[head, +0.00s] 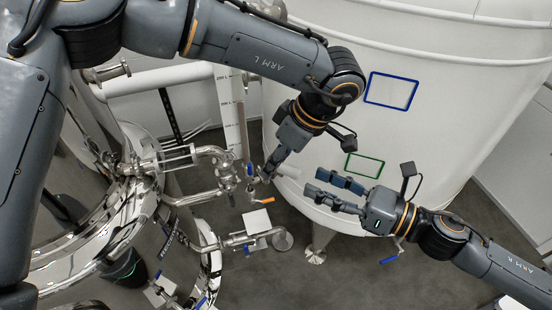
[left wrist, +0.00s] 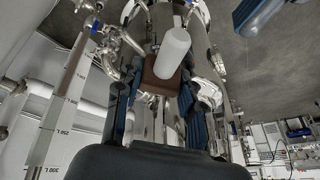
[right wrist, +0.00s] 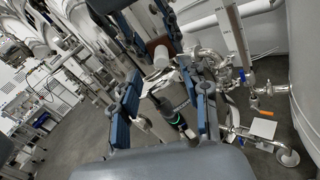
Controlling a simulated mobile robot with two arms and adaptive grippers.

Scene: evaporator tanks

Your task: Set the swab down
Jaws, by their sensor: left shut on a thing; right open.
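The swab is a white cylinder (left wrist: 173,52) with a brown block (left wrist: 160,75) at its base. In the left wrist view it stands between the fingers of my left gripper (left wrist: 157,110), which is shut on the brown block. In the head view my left gripper (head: 267,174) hangs beside the large white tank, with the white end (head: 288,171) just showing to its right. My right gripper (head: 313,184) is open and empty, close by on the right. In the right wrist view, the swab's white end (right wrist: 161,60) shows beyond my right gripper (right wrist: 165,98), apart from its fingers.
A white tank (head: 440,110) bears a blue outline (head: 391,90) and a green outline (head: 364,166). Steel pipes and valves (head: 215,175) crowd the left, with an orange-handled valve (head: 260,200) below my left gripper. A white plate (head: 257,221) sits nearby. Dark floor lies below.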

